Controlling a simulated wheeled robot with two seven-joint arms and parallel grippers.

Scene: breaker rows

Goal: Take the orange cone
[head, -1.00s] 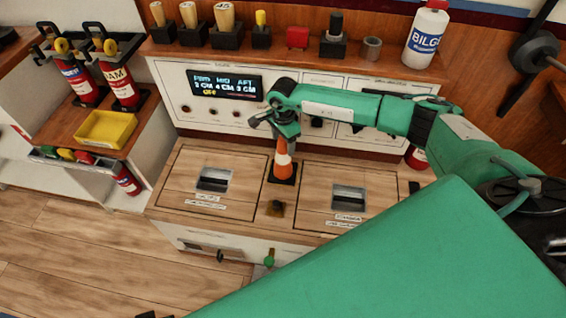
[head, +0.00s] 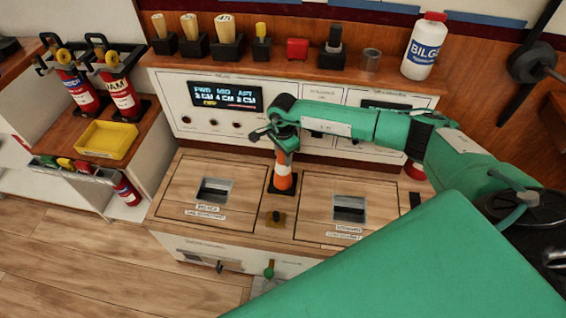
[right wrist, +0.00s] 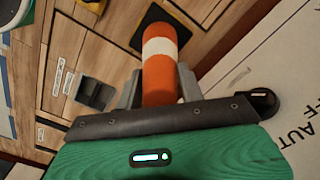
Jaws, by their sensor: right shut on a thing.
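The orange cone (head: 284,177) has a white band and a dark square base. It stands upright on the wooden counter top (head: 250,228), between two hatch lids. In the right wrist view the cone (right wrist: 160,60) sits between the two grey fingers of my right gripper (right wrist: 160,88). The fingers are shut on its upper part. In the head view the right gripper (head: 284,150) comes down on the cone from above, and the cone's tip is hidden. I cannot see clear space under the base. My left gripper is not in view.
A panel with a lit display (head: 225,97) rises behind the cone. The shelf above it holds several plugs, a red block (head: 298,48) and a white bottle (head: 425,46). A yellow tray (head: 106,139) and fire extinguishers (head: 122,92) stand at the left. The left hatch lid (head: 190,205) is clear.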

